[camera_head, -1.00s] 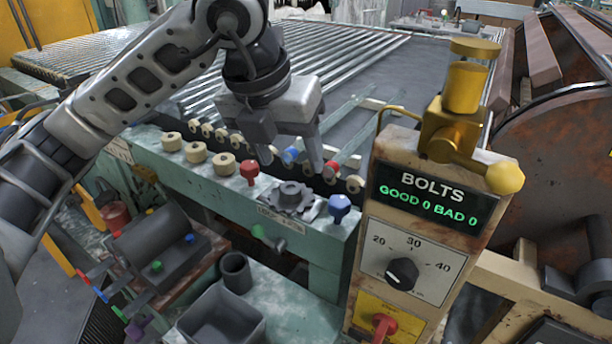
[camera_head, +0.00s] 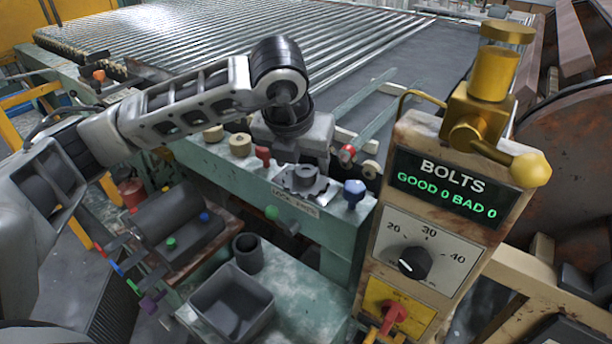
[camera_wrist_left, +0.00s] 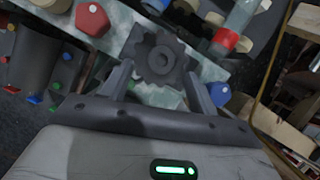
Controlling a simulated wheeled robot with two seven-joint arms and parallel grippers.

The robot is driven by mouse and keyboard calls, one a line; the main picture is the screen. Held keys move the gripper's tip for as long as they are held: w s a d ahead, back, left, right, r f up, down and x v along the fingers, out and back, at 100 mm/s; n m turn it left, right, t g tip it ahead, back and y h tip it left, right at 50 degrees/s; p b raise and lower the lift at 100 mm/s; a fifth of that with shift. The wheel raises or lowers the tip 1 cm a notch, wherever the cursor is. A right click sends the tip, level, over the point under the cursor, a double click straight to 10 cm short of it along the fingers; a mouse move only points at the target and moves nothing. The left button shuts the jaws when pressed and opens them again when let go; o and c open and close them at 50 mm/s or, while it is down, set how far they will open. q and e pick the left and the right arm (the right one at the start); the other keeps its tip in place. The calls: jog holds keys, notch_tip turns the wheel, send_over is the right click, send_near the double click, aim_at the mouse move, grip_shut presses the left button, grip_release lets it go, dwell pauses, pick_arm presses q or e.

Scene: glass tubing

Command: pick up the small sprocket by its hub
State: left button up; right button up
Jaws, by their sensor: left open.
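The small dark grey sprocket (camera_head: 303,181) sits on a light plate on top of the green rail, between a red knob and a blue knob. In the left wrist view the toothed sprocket (camera_wrist_left: 158,58) shows with its round hub and centre hole. My left gripper (camera_head: 304,166) is right above it, pointing down and partly covering it. In the left wrist view the open fingers (camera_wrist_left: 160,88) stand apart, with the sprocket in line with the gap between them. I cannot tell whether they touch it. My right gripper is not in view.
The red knob (camera_head: 263,155) and blue knob (camera_head: 354,192) stand close on either side. Tan rollers (camera_head: 240,145) line the rail to the left. The BOLTS panel (camera_head: 440,200) rises at the right. A grey bin (camera_head: 232,303) and a dark cup (camera_head: 248,252) stand below in front.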

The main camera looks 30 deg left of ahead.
aim_at(305, 172)
pick_arm(q)
jog(key=x, duration=0.3)
jog(key=shift+f, duration=0.2)
jog(key=shift+c, duration=0.3)
jog(key=c, duration=1)
jog(key=shift+c, duration=0.9)
jog(key=shift+r, duration=0.15)
